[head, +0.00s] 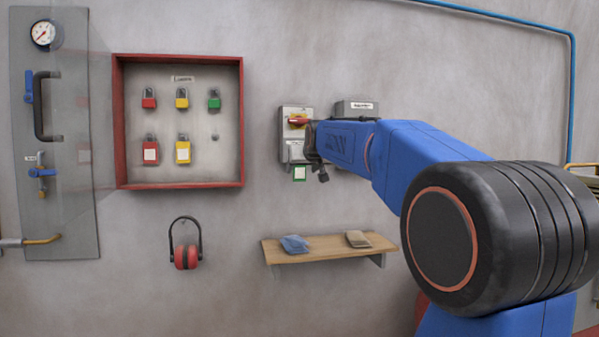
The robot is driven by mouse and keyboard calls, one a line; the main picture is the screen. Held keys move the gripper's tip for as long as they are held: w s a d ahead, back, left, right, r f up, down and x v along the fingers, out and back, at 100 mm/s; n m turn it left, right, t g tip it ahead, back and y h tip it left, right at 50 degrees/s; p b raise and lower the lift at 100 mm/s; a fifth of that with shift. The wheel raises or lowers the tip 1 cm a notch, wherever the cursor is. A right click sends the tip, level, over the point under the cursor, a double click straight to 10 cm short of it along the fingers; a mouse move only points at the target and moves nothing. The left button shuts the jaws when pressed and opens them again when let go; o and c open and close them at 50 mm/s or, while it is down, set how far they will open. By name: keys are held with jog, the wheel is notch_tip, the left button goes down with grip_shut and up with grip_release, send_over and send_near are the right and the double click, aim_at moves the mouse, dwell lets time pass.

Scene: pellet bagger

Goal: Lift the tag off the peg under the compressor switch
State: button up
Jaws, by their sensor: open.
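A grey switch box (286,120) with a red and yellow rotary handle (298,121) is on the wall near the middle. Its label is too small to read. A small white tag with a green border (299,174) hangs just below it; its peg is too small to make out. My gripper (316,160) is at the box's right lower side, close to the tag, and partly covers the box's edge. Its jaws are open, seen small and dark. I cannot tell whether they touch the tag. A second grey box (357,106) with a white label is partly hidden behind my arm.
A red-framed board (179,182) with several padlocks hangs to the left. Below are red ear defenders (186,257) and a wooden shelf (330,252) bearing a blue cloth (294,244) and a tan item (358,239). A panel with a gauge (43,34) stands far left.

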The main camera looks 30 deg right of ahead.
aim_at(300, 172)
jog(key=shift+x, duration=2.8)
jog(key=shift+d+r, duration=0.1)
jog(key=c, duration=1.1)
